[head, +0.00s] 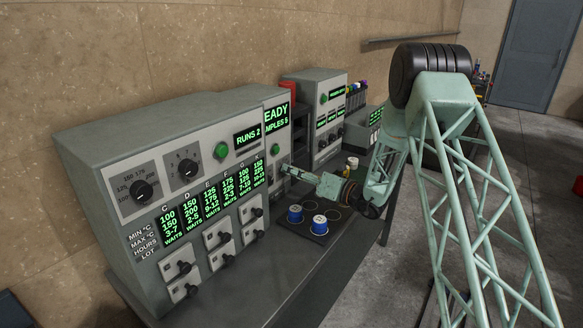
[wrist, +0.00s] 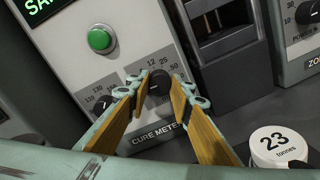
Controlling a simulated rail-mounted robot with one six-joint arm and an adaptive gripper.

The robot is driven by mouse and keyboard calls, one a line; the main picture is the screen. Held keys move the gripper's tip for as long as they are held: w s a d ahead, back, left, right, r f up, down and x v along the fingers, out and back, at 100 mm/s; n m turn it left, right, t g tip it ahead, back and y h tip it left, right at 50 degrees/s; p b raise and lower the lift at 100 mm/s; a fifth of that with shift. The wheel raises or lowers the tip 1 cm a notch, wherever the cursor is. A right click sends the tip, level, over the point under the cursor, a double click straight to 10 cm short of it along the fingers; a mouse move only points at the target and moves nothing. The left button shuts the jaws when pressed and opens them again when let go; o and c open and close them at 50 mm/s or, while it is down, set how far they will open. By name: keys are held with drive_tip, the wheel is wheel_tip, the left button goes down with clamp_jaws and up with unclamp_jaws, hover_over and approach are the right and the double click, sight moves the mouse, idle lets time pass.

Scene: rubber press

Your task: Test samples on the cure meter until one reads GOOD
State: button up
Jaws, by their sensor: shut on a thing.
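The cure meter (wrist: 165,128) is a grey-fronted unit with its name along the lower edge, seen close in the wrist view. My gripper (wrist: 158,90) is shut on its black knob (wrist: 159,80), one finger on each side; the scale above reads 12, 25, 50. A second knob (wrist: 104,104) and a green button (wrist: 100,40) are to the left. In the head view the display (head: 276,115) shows partly cut words, "EADY" and "MPLES 5". Two blue sample tins (head: 295,214) (head: 320,223) stand in a black tray (head: 318,237); my gripper partly hides the meter's knobs.
A large cabinet (head: 110,150) with knobs, small doors and a "RUNS 2" display (head: 248,135) fills the left of the bench. A round white-topped thing marked "23 tonnes" (wrist: 277,141) is right of my gripper. Another machine (head: 322,85) stands behind. The front bench strip is clear.

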drive_tip(key=shift+r+m+p, duration=0.1)
drive_tip(key=shift+m+p, duration=0.85)
drive_tip(key=shift+m, duration=0.25)
drive_tip(key=o, duration=0.8)
drive_tip(key=shift+o, duration=0.2)
drive_tip(key=shift+d, duration=0.1)
drive_tip(key=v, duration=1.2)
drive_tip(key=shift+w, duration=0.1)
